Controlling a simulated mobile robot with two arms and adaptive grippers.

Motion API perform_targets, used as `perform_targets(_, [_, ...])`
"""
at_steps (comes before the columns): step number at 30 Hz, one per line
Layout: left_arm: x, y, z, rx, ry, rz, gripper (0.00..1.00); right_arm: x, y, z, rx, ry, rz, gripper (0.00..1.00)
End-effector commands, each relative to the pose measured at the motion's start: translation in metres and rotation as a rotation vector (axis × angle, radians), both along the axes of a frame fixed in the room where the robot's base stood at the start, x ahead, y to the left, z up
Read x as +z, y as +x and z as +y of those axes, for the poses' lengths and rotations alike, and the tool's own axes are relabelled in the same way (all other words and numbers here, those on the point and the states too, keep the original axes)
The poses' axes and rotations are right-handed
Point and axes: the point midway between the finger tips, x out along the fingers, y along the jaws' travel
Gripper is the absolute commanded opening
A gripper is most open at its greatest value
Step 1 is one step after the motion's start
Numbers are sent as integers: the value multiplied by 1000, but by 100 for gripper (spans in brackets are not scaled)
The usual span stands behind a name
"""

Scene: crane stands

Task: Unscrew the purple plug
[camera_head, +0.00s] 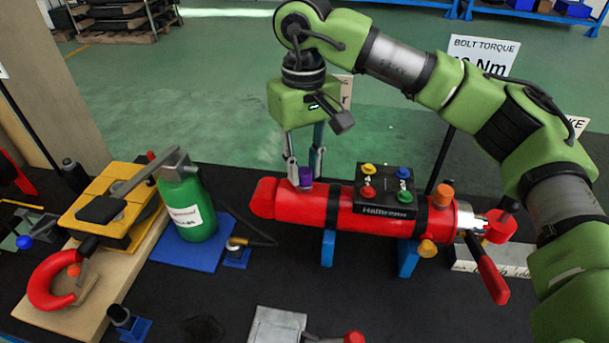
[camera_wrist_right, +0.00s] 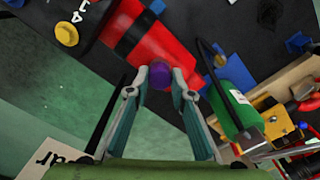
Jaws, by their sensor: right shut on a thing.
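The purple plug (camera_head: 306,175) is a small purple cap on the top of the red cylinder (camera_head: 335,196), left of the black control box. My right gripper (camera_head: 304,180) comes down from above and is shut on the plug. In the right wrist view the purple plug (camera_wrist_right: 160,76) sits between the two fingertips of my right gripper (camera_wrist_right: 158,82), with the red cylinder (camera_wrist_right: 170,50) behind it. I cannot tell whether the plug is still seated in the cylinder. My left gripper is in neither view.
The red cylinder rests on blue stands (camera_head: 328,248). The black box (camera_head: 385,190) carries several coloured knobs. An orange knob (camera_head: 444,194) is further right. A green bottle (camera_head: 187,205) stands on a blue mat to the left. A yellow-topped block (camera_head: 90,212) is at far left.

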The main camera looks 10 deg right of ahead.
Motion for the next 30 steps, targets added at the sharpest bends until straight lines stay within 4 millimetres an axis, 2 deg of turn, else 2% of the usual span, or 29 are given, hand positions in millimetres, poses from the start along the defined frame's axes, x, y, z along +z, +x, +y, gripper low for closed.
perform_targets(7, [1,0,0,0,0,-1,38,3,2,0,27,3,-7,0])
perform_targets(15, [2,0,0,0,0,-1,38,3,2,0,350,2,-8,0])
perform_targets(18, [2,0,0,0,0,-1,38,3,2,0,423,3,-8,0])
perform_targets(26, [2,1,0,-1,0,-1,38,3,2,0,447,3,-8,0])
perform_targets(27, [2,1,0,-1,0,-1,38,3,2,0,446,3,-8,26])
perform_targets(29, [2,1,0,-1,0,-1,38,3,1,0,446,3,-8,41])
perform_targets(30, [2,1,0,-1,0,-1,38,3,1,0,446,2,-7,41])
